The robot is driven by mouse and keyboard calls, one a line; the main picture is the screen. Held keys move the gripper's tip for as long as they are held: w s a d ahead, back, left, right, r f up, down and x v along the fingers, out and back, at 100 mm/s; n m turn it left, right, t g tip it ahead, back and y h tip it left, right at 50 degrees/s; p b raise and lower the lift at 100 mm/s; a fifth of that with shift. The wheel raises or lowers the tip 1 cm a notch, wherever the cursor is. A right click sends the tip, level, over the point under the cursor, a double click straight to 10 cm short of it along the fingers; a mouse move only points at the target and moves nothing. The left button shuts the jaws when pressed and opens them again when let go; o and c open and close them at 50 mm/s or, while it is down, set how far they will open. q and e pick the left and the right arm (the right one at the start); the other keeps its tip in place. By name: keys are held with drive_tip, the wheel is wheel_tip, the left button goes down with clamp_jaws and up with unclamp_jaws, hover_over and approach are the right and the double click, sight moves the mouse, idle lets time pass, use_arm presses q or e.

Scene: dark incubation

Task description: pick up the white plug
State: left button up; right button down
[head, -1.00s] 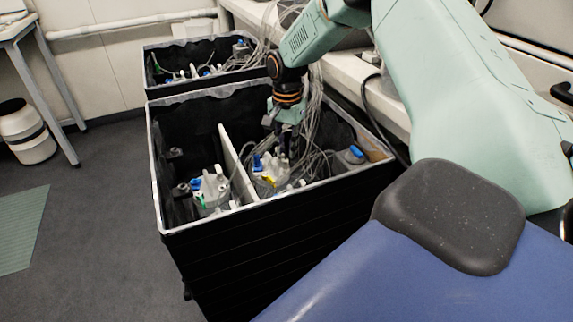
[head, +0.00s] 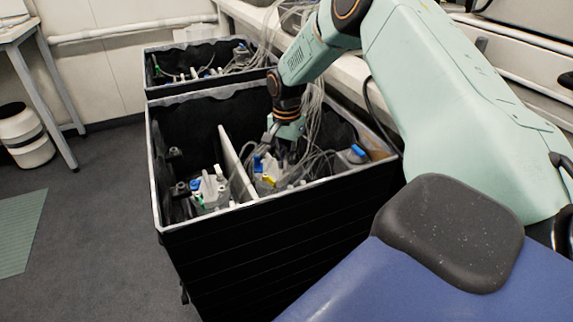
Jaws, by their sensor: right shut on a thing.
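My right gripper (head: 284,148) reaches down into the larger black box (head: 290,226), right of its pale divider (head: 237,165). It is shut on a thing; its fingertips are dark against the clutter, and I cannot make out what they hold. Small white pieces stand in the box, one left of the divider (head: 218,170) and one near the front wall (head: 303,183). They are too small to tell which is the white plug. My left gripper is not in view.
Blue pieces (head: 357,153), a yellow piece (head: 268,181) and grey cables (head: 315,125) crowd the gripper. A smaller black box (head: 165,92) stands behind. A white bench (head: 345,77) runs along the right. The grey floor (head: 95,225) at left is mostly clear.

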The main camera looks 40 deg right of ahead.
wheel_tip(320, 180, up, 10)
drive_tip(key=p, duration=0.4)
drive_tip(key=shift+f, duration=0.1)
drive_tip(key=shift+p, duration=0.75)
